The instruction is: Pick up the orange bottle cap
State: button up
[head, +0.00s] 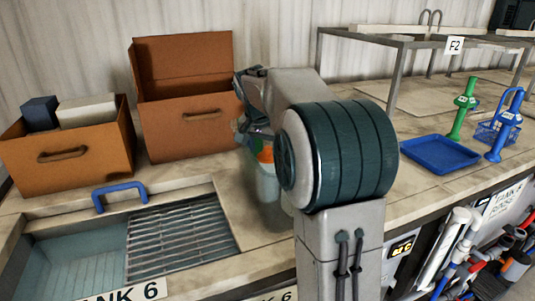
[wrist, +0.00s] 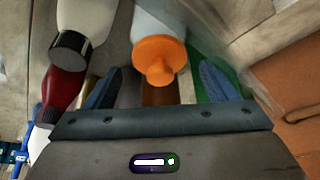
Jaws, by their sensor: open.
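The orange bottle cap (wrist: 158,57) sits on a pale bottle (wrist: 160,18) in the wrist view. It lies between the two blue-grey fingers of my gripper (wrist: 160,72), which are apart, with visible space on either side of the cap. I cannot tell how far the fingertips are from it in depth. My gripper (head: 247,135) is mostly hidden there.
Close around the cap are a white bottle with a black cap (wrist: 72,47), a dark red bottle (wrist: 62,90) and something green. A sink with a grate (head: 180,245) lies in front. A blue tray (head: 440,153) is at right.

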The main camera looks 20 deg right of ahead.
jog(key=shift+w+f, duration=0.1)
jog(key=shift+f, duration=0.25)
jog(key=c, duration=1.1)
jog(key=shift+o, duration=0.2)
jog(key=shift+r, duration=0.15)
